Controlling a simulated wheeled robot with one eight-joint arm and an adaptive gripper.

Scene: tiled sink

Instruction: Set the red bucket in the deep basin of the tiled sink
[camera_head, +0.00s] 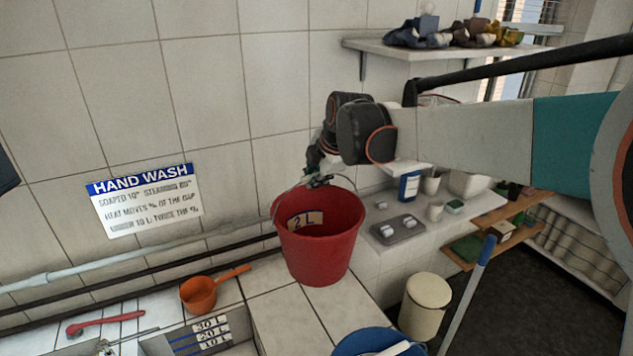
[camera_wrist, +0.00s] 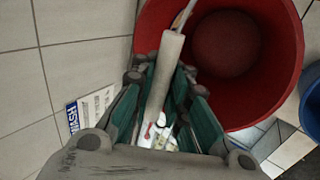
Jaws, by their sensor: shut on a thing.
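The red bucket (camera_head: 318,245), marked 2 L, is upright at the centre of the head view, over the tiled ledge (camera_head: 287,318). I cannot tell whether its base touches the ledge. My gripper (camera_head: 318,178) is above the rim, shut on the bucket's raised wire handle. In the wrist view, the pale handle grip (camera_wrist: 165,75) lies between the green finger pads of my gripper (camera_wrist: 163,95), and the red bucket (camera_wrist: 268,90) opens beyond it. The deep basin with litre marks (camera_head: 212,335) is at the bottom left, left of the bucket, cut off by the frame edge.
An orange dipper (camera_head: 200,293) lies at the basin's back edge, left of the bucket. A red brush (camera_head: 103,323) lies further left. Pipes (camera_head: 120,268) run along the wall. A blue bucket (camera_head: 375,342) and a cream bin (camera_head: 425,305) stand right. A counter (camera_head: 400,230) holds small items.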

